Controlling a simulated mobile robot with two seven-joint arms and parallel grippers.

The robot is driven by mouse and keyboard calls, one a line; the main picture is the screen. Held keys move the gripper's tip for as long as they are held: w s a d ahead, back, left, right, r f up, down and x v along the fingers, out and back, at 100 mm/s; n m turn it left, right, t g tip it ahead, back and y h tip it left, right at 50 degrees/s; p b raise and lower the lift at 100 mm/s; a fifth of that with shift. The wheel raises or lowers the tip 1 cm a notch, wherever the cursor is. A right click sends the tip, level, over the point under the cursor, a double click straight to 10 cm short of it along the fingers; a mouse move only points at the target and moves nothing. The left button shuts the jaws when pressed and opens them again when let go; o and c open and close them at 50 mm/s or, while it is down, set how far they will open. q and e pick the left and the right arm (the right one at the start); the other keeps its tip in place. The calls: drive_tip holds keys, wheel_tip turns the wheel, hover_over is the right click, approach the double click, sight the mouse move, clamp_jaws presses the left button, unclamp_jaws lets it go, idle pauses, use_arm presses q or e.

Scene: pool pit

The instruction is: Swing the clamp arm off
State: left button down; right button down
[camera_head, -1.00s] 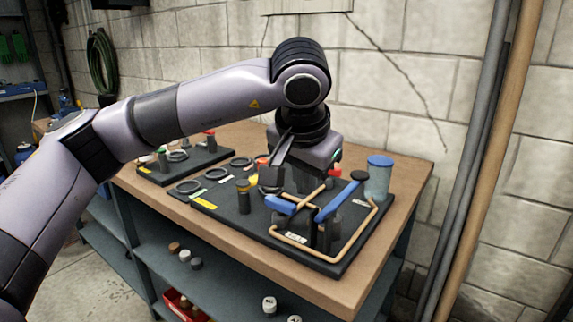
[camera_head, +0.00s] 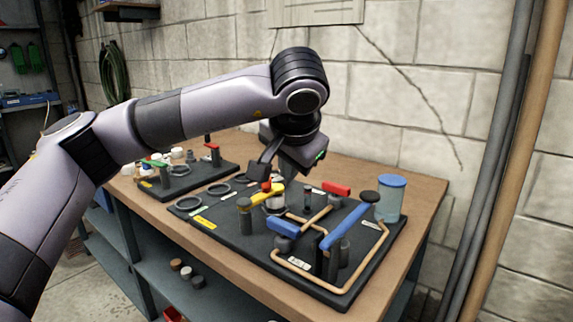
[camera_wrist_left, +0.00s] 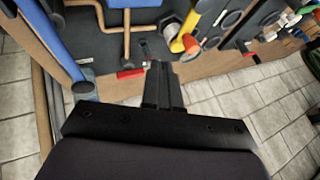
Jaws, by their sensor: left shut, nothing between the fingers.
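A long blue arm (camera_head: 348,226) with a dark round knob stands on a post at the right of the black board (camera_head: 232,238). It shows at the left of the left wrist view (camera_wrist_left: 58,42). A shorter blue piece (camera_head: 284,228) with a tan rod lies beside it. A yellow arm (camera_head: 268,193) sits by an olive-topped post, with a red tip near it. I cannot tell which is the clamp arm. My left gripper (camera_head: 258,172) is shut and empty above the board's back edge; its fingers also show in the left wrist view (camera_wrist_left: 163,85). My right gripper is out of view.
A red block (camera_head: 336,188) and a blue-lidded jar (camera_head: 391,198) stand at the board's back and right. A bent tan tube (camera_head: 312,280) runs along its front. A second board (camera_head: 180,185) with rings and small parts lies left. The block wall rises behind the bench.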

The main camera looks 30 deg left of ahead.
use_arm(q)
approach(274, 192)
wheel_tip(274, 192, down, 3)
drive_tip(key=d, duration=0.2)
drive_tip(key=a, duration=0.1)
drive_tip(key=w+a, duration=0.2)
drive_tip(key=shift+a+f, duration=0.2)
drive_tip(key=shift+a, duration=0.1)
